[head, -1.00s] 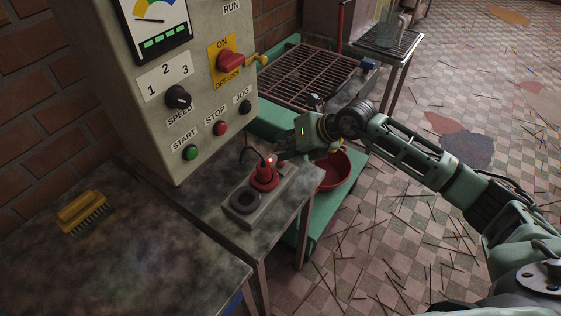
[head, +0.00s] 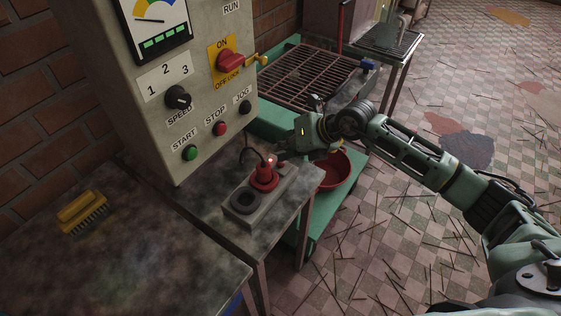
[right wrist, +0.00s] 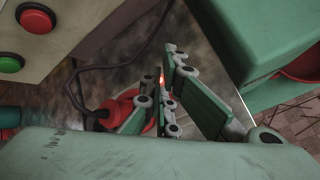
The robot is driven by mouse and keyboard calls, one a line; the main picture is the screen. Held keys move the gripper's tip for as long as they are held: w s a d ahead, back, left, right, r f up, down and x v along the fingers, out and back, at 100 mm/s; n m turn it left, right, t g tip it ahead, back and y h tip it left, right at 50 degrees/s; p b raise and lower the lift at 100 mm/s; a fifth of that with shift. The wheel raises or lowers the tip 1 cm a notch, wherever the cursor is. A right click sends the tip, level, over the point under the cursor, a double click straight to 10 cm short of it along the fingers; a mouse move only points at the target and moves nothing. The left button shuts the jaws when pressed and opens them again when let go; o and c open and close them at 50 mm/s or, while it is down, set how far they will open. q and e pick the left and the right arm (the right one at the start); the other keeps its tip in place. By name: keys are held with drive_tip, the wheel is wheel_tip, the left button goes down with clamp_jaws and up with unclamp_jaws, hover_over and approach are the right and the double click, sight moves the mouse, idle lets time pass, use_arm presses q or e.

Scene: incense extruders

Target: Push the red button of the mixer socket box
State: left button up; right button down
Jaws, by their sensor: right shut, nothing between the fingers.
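The grey mixer socket box (head: 241,217) sits on the dark metal table below the control panel. A red plug with a black cable (head: 264,178) stands in its far socket, and the near round socket (head: 244,201) is empty. A small red light (head: 270,158) glows beside the plug top. My right gripper (head: 284,158) is shut and empty, its tips low over the far end of the box. The box's red button is hidden or too small to make out there. In the right wrist view my fingers (right wrist: 166,78) are beside the red plug (right wrist: 122,109); contact is unclear. My left gripper is not in view.
The control panel (head: 205,112) with start, stop and jog buttons stands left of the gripper. A red bowl (head: 338,172) is just beyond the table on a green frame. A yellow brush (head: 82,212) lies on the near table. Thin sticks litter the floor.

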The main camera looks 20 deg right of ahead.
drive_tip(key=shift+f, duration=0.45)
drive_tip(key=shift+r, duration=0.45)
wheel_tip(320, 180, up, 6)
drive_tip(key=p, duration=0.4)
idle(0.3)
